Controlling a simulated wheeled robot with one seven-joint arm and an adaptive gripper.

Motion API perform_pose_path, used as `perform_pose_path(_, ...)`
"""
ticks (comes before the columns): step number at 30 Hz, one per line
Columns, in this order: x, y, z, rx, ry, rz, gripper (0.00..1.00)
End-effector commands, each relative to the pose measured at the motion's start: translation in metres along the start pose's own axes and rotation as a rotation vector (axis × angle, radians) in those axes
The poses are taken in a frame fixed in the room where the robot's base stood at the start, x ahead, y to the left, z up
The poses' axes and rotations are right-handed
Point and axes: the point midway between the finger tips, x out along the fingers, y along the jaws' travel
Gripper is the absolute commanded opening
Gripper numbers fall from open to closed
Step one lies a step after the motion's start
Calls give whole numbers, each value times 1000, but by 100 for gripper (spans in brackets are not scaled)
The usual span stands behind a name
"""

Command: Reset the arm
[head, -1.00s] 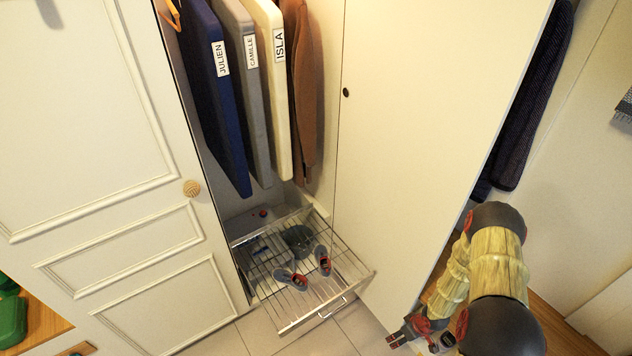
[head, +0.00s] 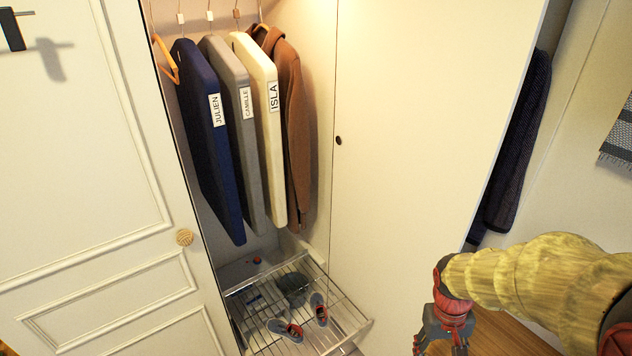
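My gripper (head: 440,338) hangs at the lower right, below my raised arm, with its fingers at the bottom edge of the head view. It is small and partly cut off, so I cannot tell whether it is open or shut. It is apart from the wire rack and the hanging bags.
A pulled-out wire rack (head: 345,327) holds a pair of grey and red shoes (head: 285,330). Above hang a blue JULIEN bag (head: 205,150), a grey CAMILLE bag (head: 237,140), a cream ISLA bag (head: 264,150) and a brown jacket (head: 293,130). A white door (head: 420,130) stands beside my arm.

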Motion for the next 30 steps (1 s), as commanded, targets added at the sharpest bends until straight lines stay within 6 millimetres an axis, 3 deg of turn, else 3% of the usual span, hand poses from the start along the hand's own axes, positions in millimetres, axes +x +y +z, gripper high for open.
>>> perform_pose_path(3,-40,-17,21,22,53,-27,55)
perform_pose_path(9,-94,-41,51,34,172,-76,55)
perform_pose_path(21,-190,-65,81,-21,523,-112,55)
perform_pose_path(25,-204,-68,85,-38,573,-116,55)
perform_pose_path(30,-206,-72,86,-51,580,-119,55)
